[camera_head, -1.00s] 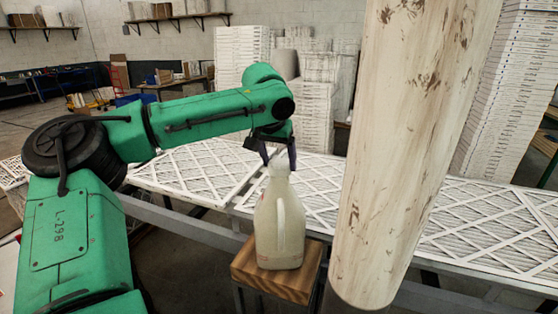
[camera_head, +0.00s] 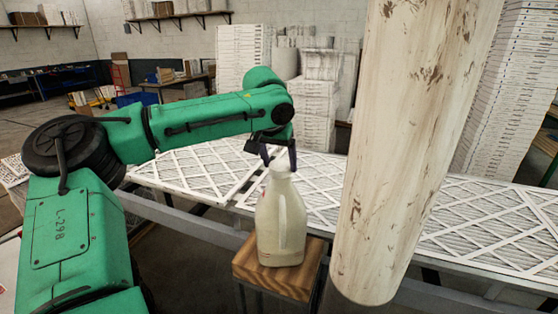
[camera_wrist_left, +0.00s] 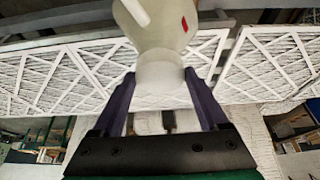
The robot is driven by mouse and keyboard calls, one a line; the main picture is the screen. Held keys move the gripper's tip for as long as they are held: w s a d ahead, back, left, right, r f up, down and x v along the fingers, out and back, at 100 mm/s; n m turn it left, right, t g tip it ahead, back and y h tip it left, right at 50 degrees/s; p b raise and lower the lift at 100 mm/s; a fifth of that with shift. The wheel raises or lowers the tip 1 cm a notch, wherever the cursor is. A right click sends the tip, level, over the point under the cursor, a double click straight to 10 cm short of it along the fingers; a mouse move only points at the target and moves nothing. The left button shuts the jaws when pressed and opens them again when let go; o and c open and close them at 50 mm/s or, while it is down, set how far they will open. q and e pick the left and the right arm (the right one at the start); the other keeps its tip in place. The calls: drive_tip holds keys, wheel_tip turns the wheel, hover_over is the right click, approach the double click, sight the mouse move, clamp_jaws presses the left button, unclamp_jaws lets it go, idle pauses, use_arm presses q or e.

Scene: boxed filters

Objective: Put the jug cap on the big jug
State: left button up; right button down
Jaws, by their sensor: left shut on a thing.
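The big jug (camera_head: 281,222) is a cream plastic jug with a side handle. It stands upright on a small wooden-topped stand in the head view, and its upper part shows in the left wrist view (camera_wrist_left: 160,22). My left gripper (camera_head: 279,162) points down over the jug's mouth. In the left wrist view its dark fingers (camera_wrist_left: 160,78) are on either side of a pale jug cap (camera_wrist_left: 160,72), which is in line with the neck. The cap appears to touch the neck, but I cannot tell how well it is seated. My right gripper is out of view.
The stand's wooden top (camera_head: 255,264) leaves little room around the jug. A wide worn pale cylinder (camera_head: 400,150) rises close to the right of it. Behind runs a long bench (camera_head: 185,232) bearing white lattice filters (camera_head: 480,225). Stacked filters stand further back.

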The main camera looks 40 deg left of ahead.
use_arm(q)
drive_tip(key=shift+s+f, duration=0.2)
drive_tip(key=shift+f, duration=0.3)
drive_tip(key=shift+c, duration=0.7)
drive_tip(key=shift+f, duration=0.1)
